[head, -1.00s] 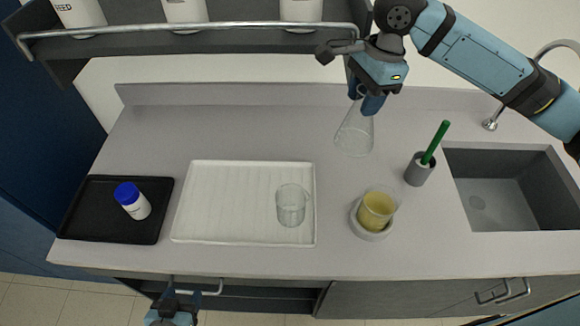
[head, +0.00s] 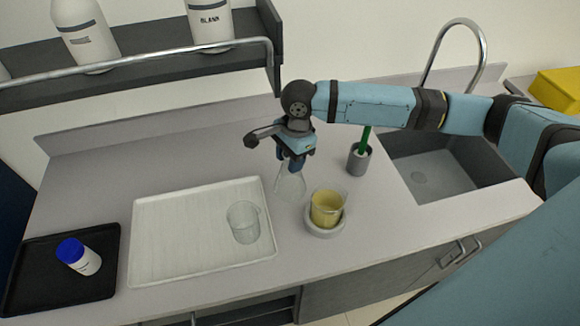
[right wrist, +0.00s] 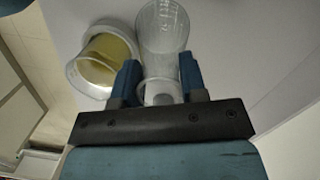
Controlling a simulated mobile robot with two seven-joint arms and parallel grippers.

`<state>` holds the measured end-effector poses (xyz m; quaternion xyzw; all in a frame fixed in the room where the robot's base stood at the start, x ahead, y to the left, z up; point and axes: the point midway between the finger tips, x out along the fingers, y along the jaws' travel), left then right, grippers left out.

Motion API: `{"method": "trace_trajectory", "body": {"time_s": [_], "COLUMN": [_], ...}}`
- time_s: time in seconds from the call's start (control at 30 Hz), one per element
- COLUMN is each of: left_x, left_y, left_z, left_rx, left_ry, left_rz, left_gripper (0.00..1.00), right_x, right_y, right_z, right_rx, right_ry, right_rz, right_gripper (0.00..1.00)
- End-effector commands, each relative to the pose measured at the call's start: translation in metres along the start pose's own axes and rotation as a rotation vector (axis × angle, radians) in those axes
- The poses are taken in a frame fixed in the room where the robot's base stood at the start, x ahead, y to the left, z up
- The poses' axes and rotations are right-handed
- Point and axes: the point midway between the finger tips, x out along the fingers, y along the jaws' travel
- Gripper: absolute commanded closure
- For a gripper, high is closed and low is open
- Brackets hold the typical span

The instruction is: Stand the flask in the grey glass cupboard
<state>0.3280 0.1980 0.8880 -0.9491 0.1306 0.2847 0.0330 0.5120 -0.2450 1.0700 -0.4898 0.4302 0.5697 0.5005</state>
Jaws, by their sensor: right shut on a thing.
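The flask (head: 290,187) is clear glass, wide at the bottom. My right gripper (head: 294,165) is shut on its neck from above, over the worktop between the white tray and the beaker of yellow liquid. In the right wrist view the flask (right wrist: 165,38) sits between the fingers (right wrist: 160,85). I cannot tell whether its base touches the worktop. Grey cabinet fronts (head: 400,278) with bar handles show below the worktop; I cannot tell whether one is the glass cupboard. My left gripper is not in view.
The beaker of yellow liquid (head: 325,208) stands on a round pale base close to the flask. A white tray (head: 160,240) holds an empty beaker (head: 243,221). A black tray (head: 35,280) holds a blue-capped bottle (head: 80,256). A brush pot (head: 359,160) and sink (head: 425,172) lie right.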

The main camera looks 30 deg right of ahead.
Motion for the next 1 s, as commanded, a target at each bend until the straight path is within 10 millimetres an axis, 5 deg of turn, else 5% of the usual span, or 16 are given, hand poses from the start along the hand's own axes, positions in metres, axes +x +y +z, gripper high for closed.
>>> {"method": "trace_trajectory", "body": {"time_s": [0.27, 0.63, 0.67, 0.73, 1.0], "left_x": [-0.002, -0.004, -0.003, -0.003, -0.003], "left_y": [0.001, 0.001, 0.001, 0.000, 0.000], "left_z": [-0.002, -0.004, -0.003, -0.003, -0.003], "left_rx": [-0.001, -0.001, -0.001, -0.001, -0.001], "left_ry": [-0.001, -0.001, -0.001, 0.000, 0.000], "left_rz": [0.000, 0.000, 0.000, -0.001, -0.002], "left_gripper": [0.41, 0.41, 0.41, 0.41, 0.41], "right_x": [0.037, 0.041, 0.041, 0.041, 0.041], "right_y": [0.000, 0.000, 0.000, 0.000, 0.000], "right_z": [-0.006, -0.006, -0.006, -0.006, -0.006], "right_rx": [0.000, 0.000, -0.001, -0.001, 0.000], "right_ry": [0.001, 0.000, 0.001, 0.001, 0.001], "right_rz": [0.002, 0.001, 0.000, 0.000, 0.000], "right_gripper": [0.99, 0.99, 0.54, 0.38, 0.35]}}
